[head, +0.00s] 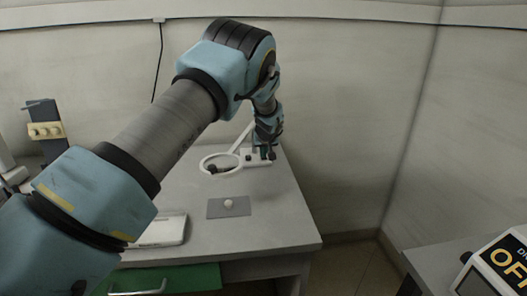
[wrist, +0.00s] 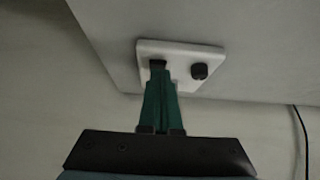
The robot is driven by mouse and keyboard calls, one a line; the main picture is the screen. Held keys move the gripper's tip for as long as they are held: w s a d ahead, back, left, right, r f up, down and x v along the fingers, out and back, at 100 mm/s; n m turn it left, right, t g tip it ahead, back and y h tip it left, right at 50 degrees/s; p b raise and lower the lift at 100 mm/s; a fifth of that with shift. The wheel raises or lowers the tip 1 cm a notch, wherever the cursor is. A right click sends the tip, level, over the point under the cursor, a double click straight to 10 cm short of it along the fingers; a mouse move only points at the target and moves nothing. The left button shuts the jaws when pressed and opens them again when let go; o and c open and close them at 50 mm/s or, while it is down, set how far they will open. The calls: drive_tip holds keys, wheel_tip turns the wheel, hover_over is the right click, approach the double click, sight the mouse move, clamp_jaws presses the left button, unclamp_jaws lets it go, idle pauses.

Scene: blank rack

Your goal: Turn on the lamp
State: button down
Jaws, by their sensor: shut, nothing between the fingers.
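The lamp is white, with a ring-shaped head (head: 203,163) and a small flat base, at the back of the grey desk in the head view. In the wrist view the white base (wrist: 182,56) carries two dark knobs or buttons. The right one (wrist: 199,71) is clear. The left one (wrist: 157,64) is partly covered by my fingertips. My gripper (wrist: 158,72) has green fingers, shut and empty, pointing at the base over the left knob. I cannot tell whether they touch it. In the head view my gripper (head: 267,154) is low over the base. No clear glow shows on the ring.
A white tray-like item (head: 160,232) is at front left. A device labelled OFF (head: 504,262) stands at lower right. The desk's right side is clear.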

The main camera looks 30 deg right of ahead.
drive_tip(key=shift+s+a+f+b, duration=0.15)
drive_tip(key=shift+f+b, duration=0.5)
drive_tip(key=shift+b, duration=0.6)
drive_tip(key=shift+r+p, duration=0.35)
drive_tip(key=shift+p, duration=0.05)
drive_tip(key=shift+w+d+r, duration=0.35)
drive_tip(key=shift+w, duration=0.25)
